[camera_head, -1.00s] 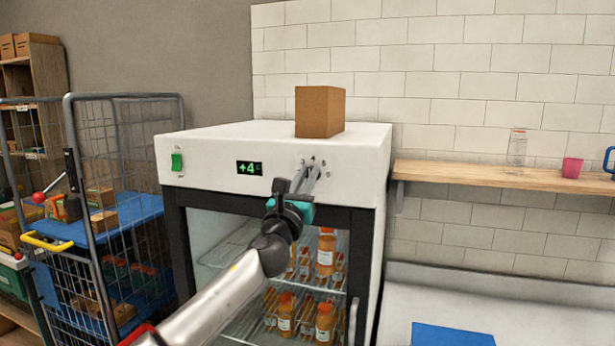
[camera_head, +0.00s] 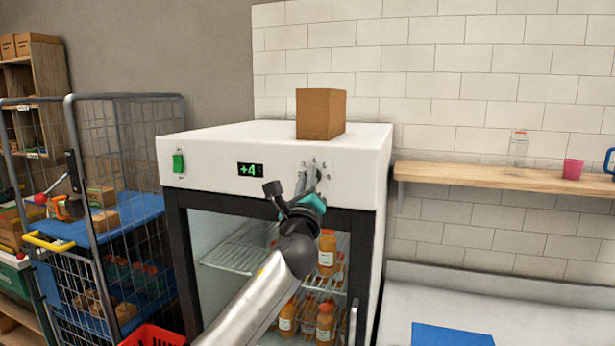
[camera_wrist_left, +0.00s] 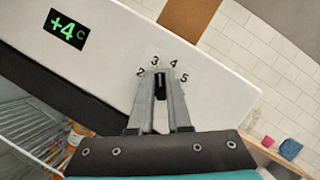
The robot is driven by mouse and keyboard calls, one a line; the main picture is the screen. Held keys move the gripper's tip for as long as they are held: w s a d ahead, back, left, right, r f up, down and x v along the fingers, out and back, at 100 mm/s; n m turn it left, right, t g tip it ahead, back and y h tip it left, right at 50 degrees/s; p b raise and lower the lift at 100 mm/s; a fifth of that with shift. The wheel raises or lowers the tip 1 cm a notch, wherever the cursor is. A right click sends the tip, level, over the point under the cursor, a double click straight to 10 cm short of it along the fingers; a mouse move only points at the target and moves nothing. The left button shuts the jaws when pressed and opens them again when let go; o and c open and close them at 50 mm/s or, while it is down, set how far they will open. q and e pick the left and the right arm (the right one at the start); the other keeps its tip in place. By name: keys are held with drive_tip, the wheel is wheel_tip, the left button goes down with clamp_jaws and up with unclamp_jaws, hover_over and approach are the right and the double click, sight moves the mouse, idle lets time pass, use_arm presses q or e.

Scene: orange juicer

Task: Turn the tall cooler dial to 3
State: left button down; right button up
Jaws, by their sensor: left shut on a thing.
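The tall cooler (camera_head: 220,150) is a white-topped cabinet with a dark-framed front and a green +4 display (camera_head: 249,169). Its dial (camera_wrist_left: 160,86) is mostly hidden between my fingers in the left wrist view; a dark part of it shows. The numbers 2, 3, 4 and 5 are printed in an arc around the fingertips. My left gripper (camera_wrist_left: 161,74) is shut on the dial. In the head view my left gripper (camera_head: 312,172) reaches the panel right of the display, with its wrist tilted. I cannot read the dial's pointer. My right gripper is out of view.
A cardboard box (camera_head: 320,114) stands on the cooler. Juice bottles (camera_head: 326,252) sit on racks inside. A wire cage trolley (camera_head: 110,200) stands left. A wooden shelf (camera_head: 490,177) with a pink cup (camera_head: 572,168) is on the right wall. A red basket (camera_head: 153,336) is low in front.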

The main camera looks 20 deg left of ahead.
use_arm(q)
drive_tip(key=shift+f+n+g+y, duration=0.1)
drive_tip(key=shift+n+g+y, duration=0.3)
drive_tip(key=shift+n, duration=0.7)
drive_tip(key=c, duration=0.9)
unclamp_jaws()
drive_tip(key=shift+o, duration=0.2)
drive_tip(key=b+v, duration=0.1)
drive_tip(key=v, duration=1.4)
drive_tip(key=shift+d+f, duration=0.1)
